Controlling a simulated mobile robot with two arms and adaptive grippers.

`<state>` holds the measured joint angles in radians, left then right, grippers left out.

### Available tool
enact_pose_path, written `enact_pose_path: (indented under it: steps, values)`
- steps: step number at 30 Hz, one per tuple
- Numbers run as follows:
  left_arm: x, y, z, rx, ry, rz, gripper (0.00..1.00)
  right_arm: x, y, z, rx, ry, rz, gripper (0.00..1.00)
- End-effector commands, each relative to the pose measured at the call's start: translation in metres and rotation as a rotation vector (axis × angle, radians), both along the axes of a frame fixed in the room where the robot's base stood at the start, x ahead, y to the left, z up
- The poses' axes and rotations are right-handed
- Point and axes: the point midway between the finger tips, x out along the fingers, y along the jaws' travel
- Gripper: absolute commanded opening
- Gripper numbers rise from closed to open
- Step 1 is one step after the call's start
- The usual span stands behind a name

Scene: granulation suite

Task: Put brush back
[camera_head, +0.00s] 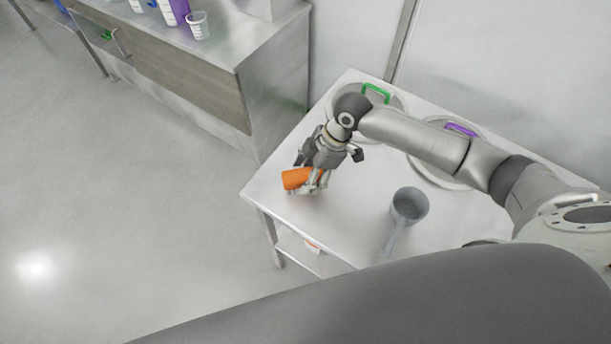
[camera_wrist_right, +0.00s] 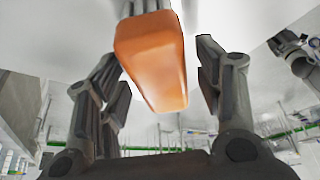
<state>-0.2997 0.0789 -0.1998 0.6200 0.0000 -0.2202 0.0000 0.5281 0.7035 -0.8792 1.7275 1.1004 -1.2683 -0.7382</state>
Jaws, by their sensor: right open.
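The orange brush (camera_head: 295,179) is at the left end of the white table, at the fingers of my right gripper (camera_head: 314,184). In the right wrist view, its orange block (camera_wrist_right: 152,62) shows large between the two spread fingers of that gripper (camera_wrist_right: 162,85). I see a gap between the block and the right-hand finger. The gripper is open around the brush. The fingers hide part of the brush in the head view, and I cannot tell whether it touches the table. My left gripper does not show.
A grey scoop (camera_head: 409,207) with a handle is on the white table (camera_head: 345,215). Round lids with a green handle (camera_head: 376,92) and a purple handle (camera_head: 461,130) are at the back, partly behind my right arm. A cabinet (camera_head: 215,75) with a cup (camera_head: 198,26) stands at upper left.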

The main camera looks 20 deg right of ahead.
Motion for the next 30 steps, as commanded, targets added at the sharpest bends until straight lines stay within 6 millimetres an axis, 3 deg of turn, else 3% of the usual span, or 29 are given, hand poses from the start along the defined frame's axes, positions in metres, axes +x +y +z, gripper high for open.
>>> enact_pose_path:
  steps: [9, 15, 30]
  values:
    - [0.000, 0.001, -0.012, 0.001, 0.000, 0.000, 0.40, -0.003, -0.026, 0.062, 0.000, -0.004, 0.001, 0.61]
    - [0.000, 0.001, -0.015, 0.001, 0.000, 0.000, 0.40, -0.004, -0.036, 0.088, 0.001, -0.001, 0.001, 0.61]
    - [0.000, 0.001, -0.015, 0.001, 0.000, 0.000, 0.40, -0.005, -0.039, 0.096, 0.001, 0.000, 0.001, 0.61]
